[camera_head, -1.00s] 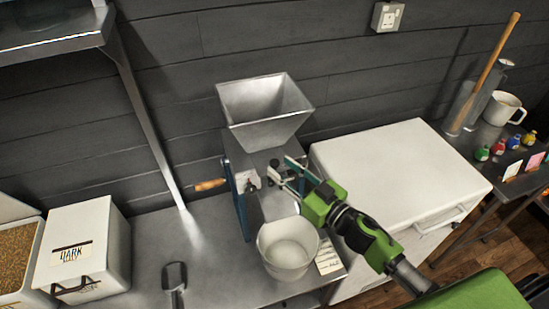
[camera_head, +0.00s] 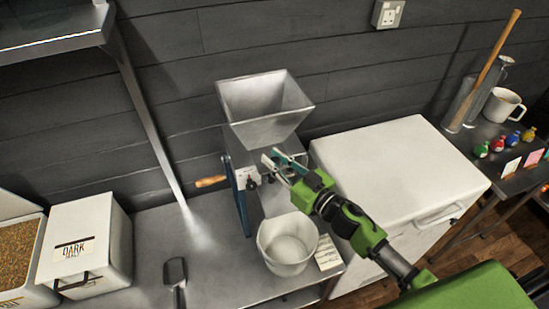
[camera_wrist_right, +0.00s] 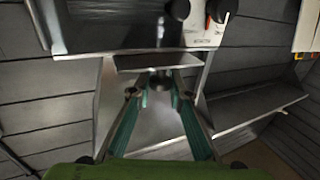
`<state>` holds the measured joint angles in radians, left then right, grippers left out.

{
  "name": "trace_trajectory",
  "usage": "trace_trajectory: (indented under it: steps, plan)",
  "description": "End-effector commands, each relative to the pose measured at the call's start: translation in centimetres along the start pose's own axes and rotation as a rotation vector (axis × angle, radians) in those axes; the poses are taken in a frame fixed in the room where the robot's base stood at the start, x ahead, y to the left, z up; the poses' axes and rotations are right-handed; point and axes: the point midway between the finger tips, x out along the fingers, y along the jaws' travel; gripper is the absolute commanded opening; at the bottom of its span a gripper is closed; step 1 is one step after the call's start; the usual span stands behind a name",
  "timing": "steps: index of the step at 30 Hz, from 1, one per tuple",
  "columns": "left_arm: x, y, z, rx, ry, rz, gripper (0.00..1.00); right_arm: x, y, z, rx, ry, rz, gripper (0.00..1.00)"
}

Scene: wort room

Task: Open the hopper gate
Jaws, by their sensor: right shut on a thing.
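The grain mill's metal hopper (camera_head: 264,108) stands open-topped above the mill body on the steel bench. My right gripper (camera_head: 273,160) reaches in from the right to the mill's front, just below the hopper. Its teal fingers are closed on a small dark gate knob, mostly hidden by them in the head view. In the right wrist view the fingers (camera_wrist_right: 158,88) flank the dark knob (camera_wrist_right: 160,80) in front of a metal plate (camera_wrist_right: 158,62). How far the gate is open cannot be told. My left gripper is not in view.
A white bucket (camera_head: 287,246) stands below the mill's front. A wooden-handled crank (camera_head: 211,181) sticks out at the mill's left. A white chest (camera_head: 400,172) stands close on the right.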

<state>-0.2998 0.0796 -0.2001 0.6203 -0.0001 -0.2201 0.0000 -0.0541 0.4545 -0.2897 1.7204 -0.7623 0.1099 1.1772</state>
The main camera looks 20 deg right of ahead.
Motion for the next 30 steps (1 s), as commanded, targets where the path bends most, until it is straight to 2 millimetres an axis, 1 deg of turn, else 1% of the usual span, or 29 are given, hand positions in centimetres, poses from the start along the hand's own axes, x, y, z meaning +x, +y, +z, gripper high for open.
trace_trajectory:
  steps: [3,6,9,16,17,18,19,30]
  plan:
    - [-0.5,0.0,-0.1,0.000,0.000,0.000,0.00,-1.6,-0.8,0.1,0.005,-0.004,-0.001,0.00]
    - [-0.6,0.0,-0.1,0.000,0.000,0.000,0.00,-2.6,-1.1,0.1,0.003,-0.003,0.000,0.00]
    - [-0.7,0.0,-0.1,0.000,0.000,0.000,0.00,-3.0,-1.2,0.0,0.001,-0.002,0.000,0.00]
    - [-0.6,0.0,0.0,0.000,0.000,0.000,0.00,-2.9,-1.2,0.0,0.000,0.000,0.000,0.00]
    - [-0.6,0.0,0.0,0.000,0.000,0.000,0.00,-2.9,-1.2,0.0,0.000,0.000,0.000,0.20]
    - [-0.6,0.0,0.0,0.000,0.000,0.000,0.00,-2.9,-1.2,0.0,0.000,0.000,0.000,0.30]
    - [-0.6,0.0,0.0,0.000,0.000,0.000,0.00,-2.9,-1.2,0.0,0.000,0.000,0.000,0.34]
    - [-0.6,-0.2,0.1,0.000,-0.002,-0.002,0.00,-3.2,-1.2,0.1,0.000,-0.001,0.000,0.34]
